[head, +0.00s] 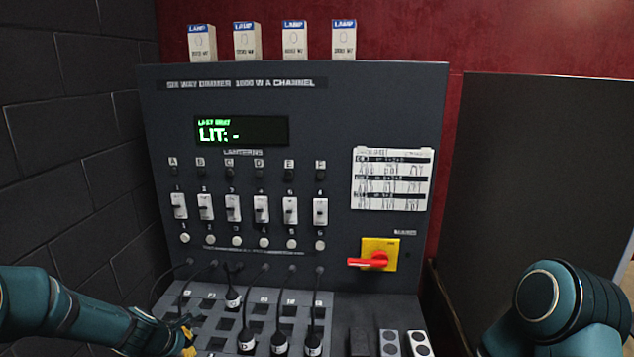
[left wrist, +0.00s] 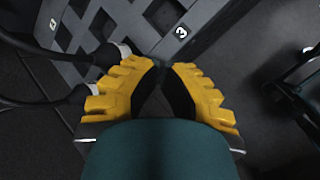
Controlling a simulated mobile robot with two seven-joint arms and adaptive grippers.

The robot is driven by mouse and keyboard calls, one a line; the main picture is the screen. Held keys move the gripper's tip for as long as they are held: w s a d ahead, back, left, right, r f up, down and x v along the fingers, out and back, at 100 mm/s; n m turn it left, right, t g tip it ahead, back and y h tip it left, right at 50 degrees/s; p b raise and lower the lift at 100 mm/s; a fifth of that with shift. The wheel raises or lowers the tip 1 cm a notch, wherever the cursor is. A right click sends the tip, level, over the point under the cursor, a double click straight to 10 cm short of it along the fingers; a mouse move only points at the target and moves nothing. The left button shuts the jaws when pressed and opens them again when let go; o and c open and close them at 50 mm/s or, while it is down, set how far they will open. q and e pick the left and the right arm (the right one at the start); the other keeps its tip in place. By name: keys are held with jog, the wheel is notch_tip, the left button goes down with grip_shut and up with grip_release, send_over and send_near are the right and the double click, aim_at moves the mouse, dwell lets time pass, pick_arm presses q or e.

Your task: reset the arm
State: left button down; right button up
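My left gripper (head: 188,339) is low at the left in the head view, just off the lower left edge of the sloping socket panel (head: 208,309). In the left wrist view its two yellow fingers (left wrist: 161,68) stand slightly apart, with nothing held between them.
The dimmer cabinet (head: 325,108) has a green display (head: 241,131) reading "LIT: -", a row of round buttons (head: 236,241), sliders (head: 232,208) and a red-handled switch (head: 369,261). Several lamp boxes (head: 247,42) stand on top. A brick wall (head: 60,130) is at the left.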

pick_arm(q)
jog(key=s+d+f+m+g+h+b, duration=0.2)
jog(key=s+d+f+m+g+b, duration=0.2)
jog(key=s+d+f+m, duration=1.6)
jog(key=s+f+m+b, duration=0.1)
jog(key=s, duration=0.2)
jog(key=shift+s+d+f+g, duration=0.25)
jog(key=shift+d+f+g, duration=0.05)
jog(key=shift+g, duration=0.1)
